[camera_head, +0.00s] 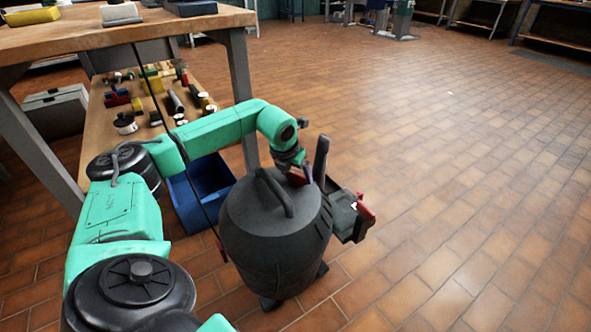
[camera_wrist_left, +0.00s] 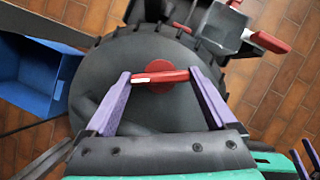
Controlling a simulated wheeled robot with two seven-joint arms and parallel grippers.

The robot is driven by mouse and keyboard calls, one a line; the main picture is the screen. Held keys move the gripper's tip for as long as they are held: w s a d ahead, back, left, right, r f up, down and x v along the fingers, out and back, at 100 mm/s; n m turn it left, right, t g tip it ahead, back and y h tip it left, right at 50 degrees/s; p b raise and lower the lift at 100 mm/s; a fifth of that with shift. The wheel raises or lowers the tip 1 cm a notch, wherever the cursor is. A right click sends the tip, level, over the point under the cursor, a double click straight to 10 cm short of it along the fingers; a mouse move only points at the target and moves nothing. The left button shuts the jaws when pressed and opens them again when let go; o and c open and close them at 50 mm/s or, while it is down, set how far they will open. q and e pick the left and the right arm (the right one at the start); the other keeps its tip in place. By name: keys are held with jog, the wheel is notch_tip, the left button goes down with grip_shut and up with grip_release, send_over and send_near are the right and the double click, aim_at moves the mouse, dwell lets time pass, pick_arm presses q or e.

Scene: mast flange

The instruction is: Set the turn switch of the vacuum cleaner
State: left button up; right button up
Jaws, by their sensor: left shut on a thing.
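The vacuum cleaner (camera_head: 268,235) is a dark grey, rounded canister standing on the tiled floor, with a curved handle on top. Its turn switch (camera_wrist_left: 160,77) is a red bar with a white mark, over a red round base on the grey top. My left gripper (camera_head: 297,170) reaches down to the far side of the top. In the left wrist view its purple fingers (camera_wrist_left: 160,80) are shut on the switch's two ends. In the head view the fingers hide most of the switch. Purple pieces at the wrist view's lower right edge look like my right gripper's fingers (camera_wrist_left: 305,158), cut off.
A dark part with red pieces (camera_head: 350,215) sticks out on the vacuum's right side, near an upright dark piece (camera_head: 321,158). A blue bin (camera_head: 203,200) stands left of the vacuum, by a wooden workbench (camera_head: 120,40) with a lower shelf of tools. Open floor lies to the right.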

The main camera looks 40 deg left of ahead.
pick_arm(q)
jog(key=shift+d+r+n+p, duration=0.1)
jog(key=shift+r+n+p, duration=0.2)
jog(key=shift+n+p, duration=0.15)
jog(key=shift+f+n+y+p, duration=0.1)
jog(key=shift+n+y+p, duration=0.3)
jog(key=shift+n+p, duration=0.45)
jog(key=n+g+y+p, duration=0.1)
jog(key=n, duration=0.1)
jog(key=shift+w+d+n, duration=0.1)
jog(key=shift+n, duration=0.3)
jog(key=n+p, duration=0.1)
jog(key=n, duration=0.1)
jog(key=shift+n+g+y, duration=0.4)
jog(key=shift+f+n+p, duration=0.1)
jog(key=shift+n+p, duration=0.25)
jog(key=shift+n, duration=0.05)
jog(key=shift+w+n+g+y+p, duration=0.1)
jog(key=shift+n+g+y+p, duration=0.4)
jog(key=shift+n, duration=1.1)
pick_arm(e)
notch_tip(320, 180, up, 7)
jog(key=d+n+g, duration=0.1)
jog(key=d+g, duration=0.1)
jog(key=g, duration=0.1)
jog(key=shift+w+h, duration=0.2)
jog(key=shift+h, duration=0.2)
